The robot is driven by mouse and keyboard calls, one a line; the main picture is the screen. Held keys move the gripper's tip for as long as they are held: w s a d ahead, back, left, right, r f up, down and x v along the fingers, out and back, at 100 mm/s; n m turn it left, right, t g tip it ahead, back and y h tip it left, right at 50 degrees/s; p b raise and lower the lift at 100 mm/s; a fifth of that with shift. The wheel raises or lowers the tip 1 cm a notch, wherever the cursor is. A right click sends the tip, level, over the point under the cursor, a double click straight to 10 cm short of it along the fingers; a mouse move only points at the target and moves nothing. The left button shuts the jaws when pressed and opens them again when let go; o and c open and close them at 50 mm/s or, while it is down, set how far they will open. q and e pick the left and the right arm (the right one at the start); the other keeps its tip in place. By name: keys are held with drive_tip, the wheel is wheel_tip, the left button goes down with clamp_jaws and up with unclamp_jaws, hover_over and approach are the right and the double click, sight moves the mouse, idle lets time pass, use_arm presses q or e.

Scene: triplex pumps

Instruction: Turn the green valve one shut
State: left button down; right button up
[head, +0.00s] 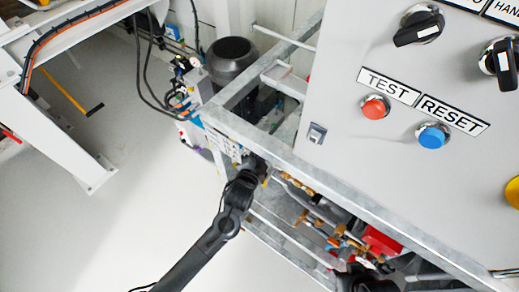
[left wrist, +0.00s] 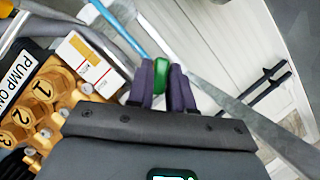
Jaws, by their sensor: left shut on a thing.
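A green valve handle (left wrist: 162,74) shows in the left wrist view between the two dark fingers of my left gripper (left wrist: 161,88). The fingers are shut on it, one on each side, and cover part of it. In the head view my left gripper (head: 254,168) is at the corner of the pump frame, and the handle is hidden there. I cannot tell from these frames how far the valve is turned. A dark part that looks like my right arm shows at the bottom right of the head view; its fingers cannot be made out.
Brass parts numbered 1, 2 and 3 (left wrist: 38,92) and a white label box (left wrist: 94,62) sit left of the gripper in the left wrist view. A grey control panel (head: 340,180) and galvanized frame rails (head: 330,188) stand close at the right. Open floor (head: 130,230) lies left.

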use_arm(q)
drive_tip(key=shift+f+m+t+y+p, duration=0.15)
drive_tip(key=shift+m+t+p, duration=0.55)
drive_tip(key=shift+m, duration=0.85)
drive_tip(key=shift+f+m+t+y+p, duration=0.1)
drive_tip(key=shift+m+t+y+p, duration=0.15)
drive_tip(key=shift+m+t+p, duration=0.9)
drive_tip(key=shift+m+g+b, duration=0.35)
drive_tip(key=shift+m+b, duration=0.15)
drive_tip(key=shift+b, duration=0.1)
drive_tip(key=c, duration=1.1)
unclamp_jaws()
drive_tip(key=shift+d, duration=0.1)
drive_tip(key=shift+r, duration=0.1)
